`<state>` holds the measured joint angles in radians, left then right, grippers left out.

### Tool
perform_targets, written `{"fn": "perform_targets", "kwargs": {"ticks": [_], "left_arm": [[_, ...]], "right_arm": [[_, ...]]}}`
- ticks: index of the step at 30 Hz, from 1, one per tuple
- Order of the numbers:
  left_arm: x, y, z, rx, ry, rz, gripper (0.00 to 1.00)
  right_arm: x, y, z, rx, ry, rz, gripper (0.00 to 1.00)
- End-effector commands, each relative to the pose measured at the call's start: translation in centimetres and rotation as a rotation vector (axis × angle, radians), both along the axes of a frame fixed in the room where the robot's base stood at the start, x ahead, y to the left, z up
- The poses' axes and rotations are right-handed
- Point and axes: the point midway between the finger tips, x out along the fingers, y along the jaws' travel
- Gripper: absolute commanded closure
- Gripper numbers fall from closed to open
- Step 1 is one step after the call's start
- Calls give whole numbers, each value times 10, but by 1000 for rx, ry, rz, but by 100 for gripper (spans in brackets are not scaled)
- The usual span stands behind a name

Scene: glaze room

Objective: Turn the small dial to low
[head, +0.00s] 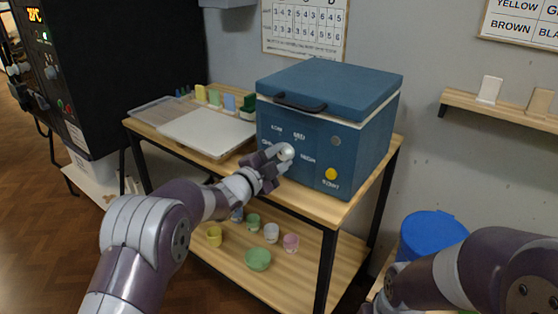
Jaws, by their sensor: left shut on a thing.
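The blue kiln-like box (330,90) with a hinged lid and black handle stands on the wooden table. Its front panel has a pale round dial (286,151) ringed by small white labels, among them LOW at upper left, MED above and HIGH at right. My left gripper (279,158) is at the front panel, shut on the dial and covering part of it. The dial's pointer direction cannot be made out. My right gripper (378,302) is low at the bottom edge, mostly cut off, and its jaws cannot be made out.
A yellow button (331,174) and a small grey round part (336,141) sit right of the dial. A pale board (205,131) lies left of the box. Cups and a green bowl (258,260) stand on the lower shelf. A blue bin (432,234) is at right.

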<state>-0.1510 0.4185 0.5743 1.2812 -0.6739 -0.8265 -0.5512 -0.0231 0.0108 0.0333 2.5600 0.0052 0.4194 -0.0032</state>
Motion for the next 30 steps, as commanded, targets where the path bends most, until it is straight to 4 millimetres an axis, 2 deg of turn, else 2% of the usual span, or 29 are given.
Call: {"fn": "perform_targets", "kwargs": {"ticks": [9,10,11,12,20,23,26,30], "left_arm": [[0,0,-1,2,3,-1,92],[0,0,-1,2,3,-1,51],[0,0,-1,2,3,-1,42],[0,0,-1,1,2,0,37],[-1,0,0,1,1,0,37],[-7,5,0,0,0,1,37],[-22,16,0,1,1,2,37],[-54,40,1,0,1,3,37]], "right_arm": [[0,0,0,0,0,0,100],[0,0,0,0,0,0,100],[0,0,0,0,0,0,100],[0,0,0,0,0,0,100],[0,0,0,0,0,0,100],[0,0,0,0,0,0,100],[0,0,-1,0,0,0,100],[0,0,-1,0,0,0,100]]}}
